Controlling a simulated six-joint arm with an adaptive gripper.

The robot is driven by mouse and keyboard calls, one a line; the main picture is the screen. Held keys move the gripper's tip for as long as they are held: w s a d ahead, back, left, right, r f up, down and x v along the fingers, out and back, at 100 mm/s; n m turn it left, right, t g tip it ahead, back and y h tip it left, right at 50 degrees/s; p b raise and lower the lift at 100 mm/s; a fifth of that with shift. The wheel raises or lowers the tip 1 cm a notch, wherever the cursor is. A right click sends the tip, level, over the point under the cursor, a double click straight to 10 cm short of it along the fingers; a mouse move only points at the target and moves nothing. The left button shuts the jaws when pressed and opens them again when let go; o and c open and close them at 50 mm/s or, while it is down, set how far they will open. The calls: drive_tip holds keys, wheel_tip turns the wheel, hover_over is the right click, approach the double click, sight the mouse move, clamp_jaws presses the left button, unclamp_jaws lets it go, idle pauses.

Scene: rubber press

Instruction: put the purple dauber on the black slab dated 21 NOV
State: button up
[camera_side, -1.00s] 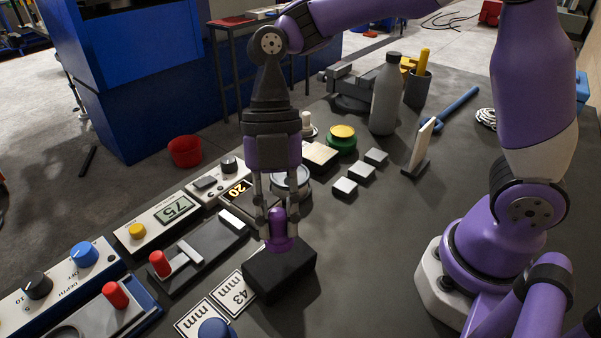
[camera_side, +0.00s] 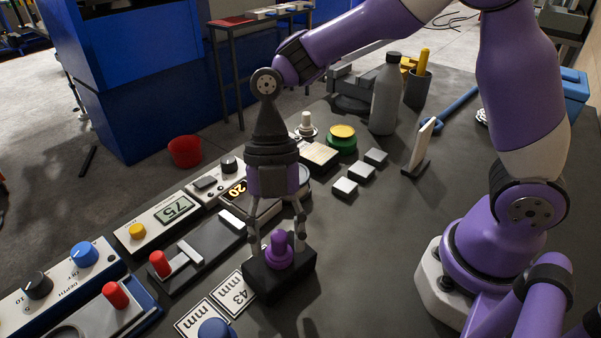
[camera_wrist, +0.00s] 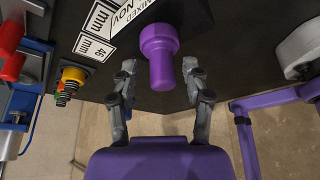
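The purple dauber (camera_side: 278,252) stands upright on top of the black slab (camera_side: 282,280) in the side view. In the wrist view the dauber (camera_wrist: 160,55) shows against the slab (camera_wrist: 190,12), which bears a white label (camera_wrist: 130,12) reading "MIXED" and "NOV"; the day number is not readable. My gripper (camera_side: 278,240) is open, its fingers apart with one on either side of the dauber. In the wrist view the fingertips (camera_wrist: 159,66) have a clear gap to the dauber on both sides.
White "mm" cards (camera_side: 232,292) lie left of the slab, with a blue rounded object (camera_side: 215,328) in front. A red-knobbed slide device (camera_side: 195,252) and panels stand further left. Small grey blocks (camera_side: 360,172) and a grey bottle (camera_side: 386,95) stand behind.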

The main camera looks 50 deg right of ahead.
drive_tip(key=shift+r, duration=0.1)
drive_tip(key=w+d+r+m+t, duration=0.15)
drive_tip(key=d+r+m, duration=0.25)
drive_tip(key=r+m, duration=0.45)
drive_tip(key=s+d+m+t+h, duration=0.1)
drive_tip(key=s+d+m+t, duration=0.1)
drive_tip(key=d+m, duration=0.3)
drive_tip(key=s+d+r+m+t+h, duration=0.1)
drive_tip(key=d+m+t, duration=0.4)
drive_tip(key=m, duration=0.8)
drive_tip(key=shift+s+d+r+h, duration=0.2)
drive_tip(key=shift+s+d+h, duration=0.4)
drive_tip(key=shift+s+d, duration=0.35)
